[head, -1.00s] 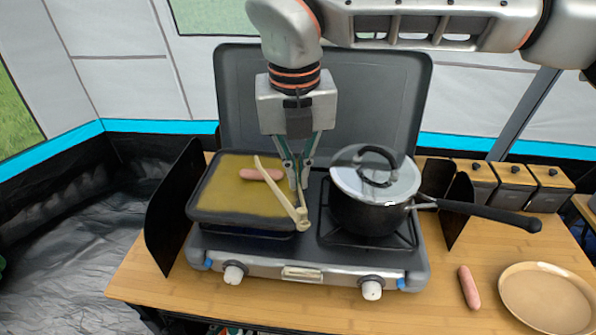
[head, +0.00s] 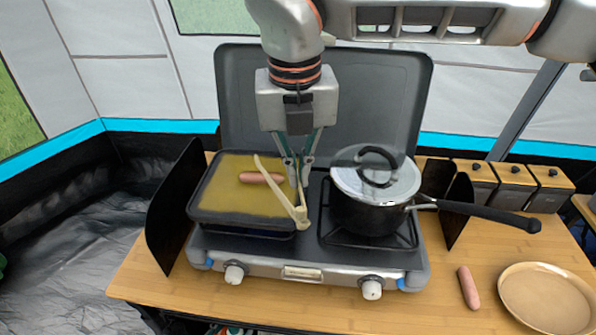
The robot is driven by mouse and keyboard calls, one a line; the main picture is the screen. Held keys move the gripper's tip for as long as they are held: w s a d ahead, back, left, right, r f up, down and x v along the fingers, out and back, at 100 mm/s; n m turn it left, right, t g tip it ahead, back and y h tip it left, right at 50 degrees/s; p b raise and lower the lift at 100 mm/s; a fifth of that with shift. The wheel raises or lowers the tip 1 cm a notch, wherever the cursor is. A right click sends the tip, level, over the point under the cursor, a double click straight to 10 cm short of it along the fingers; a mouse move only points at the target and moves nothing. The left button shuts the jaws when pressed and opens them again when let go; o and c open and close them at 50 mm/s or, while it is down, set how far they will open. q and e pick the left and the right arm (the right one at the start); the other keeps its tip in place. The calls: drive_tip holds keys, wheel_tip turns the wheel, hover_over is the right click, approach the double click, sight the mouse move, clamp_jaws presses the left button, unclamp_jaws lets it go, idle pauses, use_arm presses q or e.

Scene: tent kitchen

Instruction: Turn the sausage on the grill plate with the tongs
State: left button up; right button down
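The sausage (head: 262,178) is pink and lies on the yellowish grill plate (head: 225,207) at the left side of the stove. The cream tongs (head: 277,188) form a V whose joined end is toward the front, at the plate's right edge. One leg points back left and overlaps the sausage in view; I cannot tell whether it touches. My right gripper (head: 297,167) points down beside the sausage's right end, its fingers close together on the other leg of the tongs. That leg is partly hidden by the fingers. My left gripper is not in view.
A lidded black pot (head: 372,210) stands on the right burner, its handle reaching right. Dark wind panels flank the stove (head: 330,277). A second sausage (head: 468,288) and a beige plate (head: 545,298) are on the wooden table at right. Several wood-topped boxes (head: 512,183) stand behind.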

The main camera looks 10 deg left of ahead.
drive_tip(key=shift+r+p, duration=1.65)
drive_tip(key=shift+r, duration=1.4)
